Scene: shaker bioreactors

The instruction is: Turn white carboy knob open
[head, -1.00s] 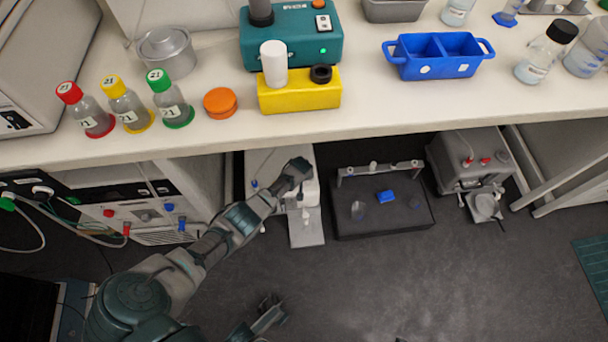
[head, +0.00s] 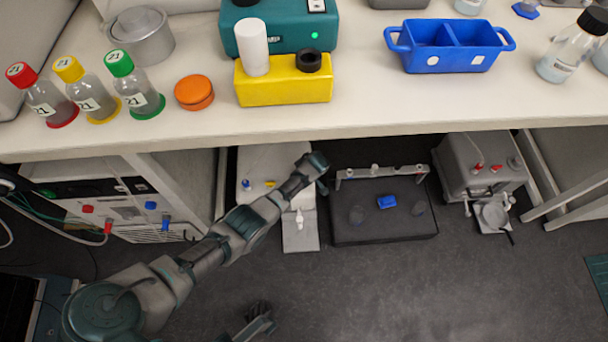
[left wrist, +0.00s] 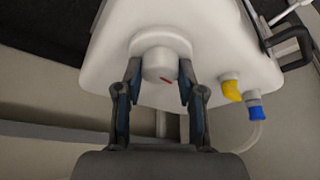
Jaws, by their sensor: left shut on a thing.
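The white carboy (head: 262,163) stands under the bench, left of the black tray. In the left wrist view the carboy (left wrist: 205,30) fills the upper middle. Its round white knob (left wrist: 158,66) has a small red mark on its face. My left gripper (left wrist: 159,80) has one finger on each side of the knob and is shut on it. In the head view my left gripper (head: 317,164) is at the carboy's right edge and the knob is not visible. My right gripper (head: 262,318) is low in the head view, away from the carboy; its fingers are unclear.
A yellow connector (left wrist: 231,89) and a blue connector (left wrist: 256,112) with a tube sit right of the knob. The bench (head: 400,115) overhangs the carboy. A black tray (head: 385,225) is close on the right. The dark floor in front is clear.

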